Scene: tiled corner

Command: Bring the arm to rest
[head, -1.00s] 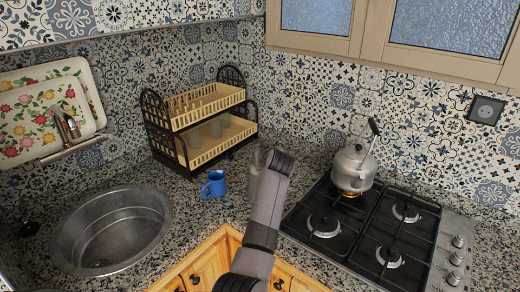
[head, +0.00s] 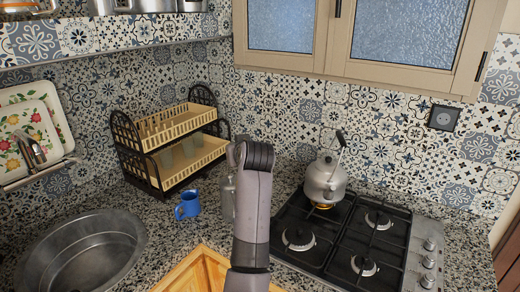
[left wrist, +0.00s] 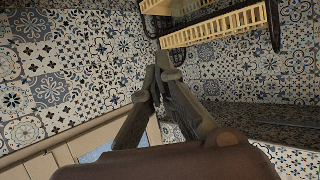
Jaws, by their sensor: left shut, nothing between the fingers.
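My left arm rises from the bottom middle of the head view, over the counter between the sink and the hob. My left gripper (head: 228,196) is mostly hidden behind the wrist there. In the left wrist view my left gripper (left wrist: 158,75) shows its fingers brought together, with nothing held. Patterned wall tiles fill much of the space beyond the fingers. My right gripper is in neither view.
A metal kettle (head: 325,180) sits on the gas hob (head: 340,243). A round sink (head: 85,255) is at left.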

